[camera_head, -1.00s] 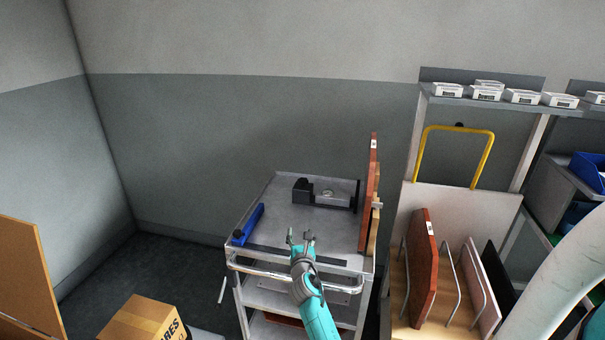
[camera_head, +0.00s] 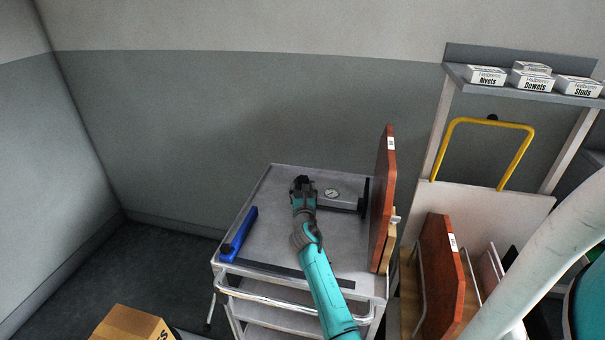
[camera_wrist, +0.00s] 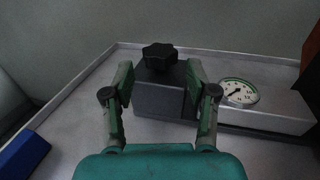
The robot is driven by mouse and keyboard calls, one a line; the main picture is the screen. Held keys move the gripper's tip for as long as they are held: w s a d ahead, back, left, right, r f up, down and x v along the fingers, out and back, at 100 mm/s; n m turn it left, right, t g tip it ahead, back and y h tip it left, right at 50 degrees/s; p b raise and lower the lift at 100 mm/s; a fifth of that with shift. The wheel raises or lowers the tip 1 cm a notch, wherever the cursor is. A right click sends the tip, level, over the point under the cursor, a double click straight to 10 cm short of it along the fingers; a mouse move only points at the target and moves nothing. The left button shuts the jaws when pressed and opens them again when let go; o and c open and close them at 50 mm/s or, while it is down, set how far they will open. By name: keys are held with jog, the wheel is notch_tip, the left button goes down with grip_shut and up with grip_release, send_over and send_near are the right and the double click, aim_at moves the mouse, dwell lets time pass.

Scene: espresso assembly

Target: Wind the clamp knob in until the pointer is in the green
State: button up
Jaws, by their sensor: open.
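The clamp knob (camera_wrist: 159,57) is black and lobed. In the wrist view it stands on top of the dark clamp block (camera_wrist: 160,92), just beyond my fingertips. My gripper (camera_wrist: 158,80) is open, one finger on each side of the block, with nothing seen gripped. In the head view my gripper (camera_head: 303,190) covers most of the block. The round dial (camera_wrist: 239,92) has a white face with a green rim and sits on the grey clamp body to the right. It also shows in the head view (camera_head: 332,194). Its dark pointer aims down-left; whether it lies in the green is too small to tell.
The clamp stands on a grey trolley top (camera_head: 262,215). A blue tool (camera_head: 238,235) lies along its left side. A brown-red board (camera_head: 384,200) stands upright at the right edge. A rail (camera_head: 285,296) runs along the front. The trolley top is bare between the blue tool and the clamp.

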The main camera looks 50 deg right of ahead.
jog(key=x, duration=0.8)
jog(key=shift+w+d, duration=0.25)
jog(key=shift+d, duration=0.1)
jog(key=c, duration=0.9)
